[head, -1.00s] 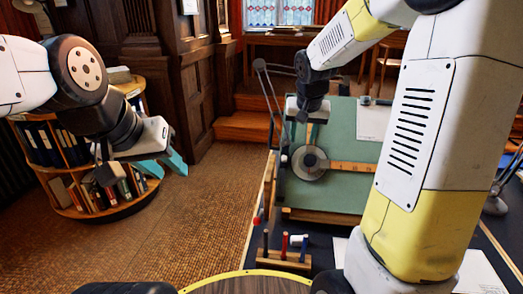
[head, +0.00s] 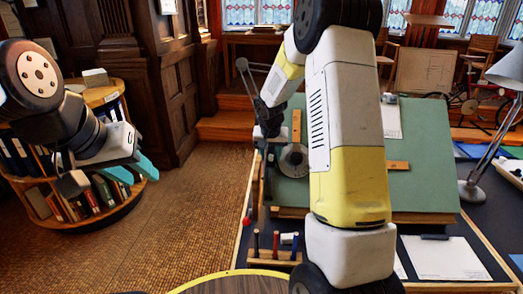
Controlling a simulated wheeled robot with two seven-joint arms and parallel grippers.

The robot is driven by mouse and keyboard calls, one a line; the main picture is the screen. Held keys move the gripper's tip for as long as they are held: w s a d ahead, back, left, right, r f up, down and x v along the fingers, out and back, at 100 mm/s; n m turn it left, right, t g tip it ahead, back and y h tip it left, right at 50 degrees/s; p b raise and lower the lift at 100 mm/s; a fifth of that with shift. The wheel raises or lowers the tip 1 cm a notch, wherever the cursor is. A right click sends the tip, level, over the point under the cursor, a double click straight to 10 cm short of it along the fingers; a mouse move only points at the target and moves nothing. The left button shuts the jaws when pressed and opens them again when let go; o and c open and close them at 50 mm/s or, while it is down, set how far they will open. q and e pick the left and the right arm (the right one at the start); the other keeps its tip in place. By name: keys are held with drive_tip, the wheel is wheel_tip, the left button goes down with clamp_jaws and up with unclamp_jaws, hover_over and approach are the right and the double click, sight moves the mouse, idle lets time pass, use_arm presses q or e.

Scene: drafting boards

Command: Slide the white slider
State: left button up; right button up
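A small white piece (head: 289,239) sits by the wooden pen rack at the front of the desk. I cannot tell whether it is the white slider, and no other slider shows clearly. My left gripper (head: 128,174) hangs on the left, far from the desk, its teal fingers apart and empty. My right gripper (head: 266,140) is at the left edge of the green drafting board (head: 433,165), beside the round head (head: 293,161) of the drafting arm. It is small and dark there, and its fingers cannot be made out. My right arm hides the board's middle.
The wooden rack (head: 274,257) holds dark, red and blue pens. A grey lamp (head: 476,185) stands right of the board. White paper (head: 445,258) lies on the dark desk in front. A round bookcase (head: 100,215) stands left. The floor between bookcase and desk is clear.

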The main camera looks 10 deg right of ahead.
drive_tip(key=shift+c, duration=0.2)
clamp_jaws()
drive_tip(key=shift+f, duration=0.1)
idle(1.2)
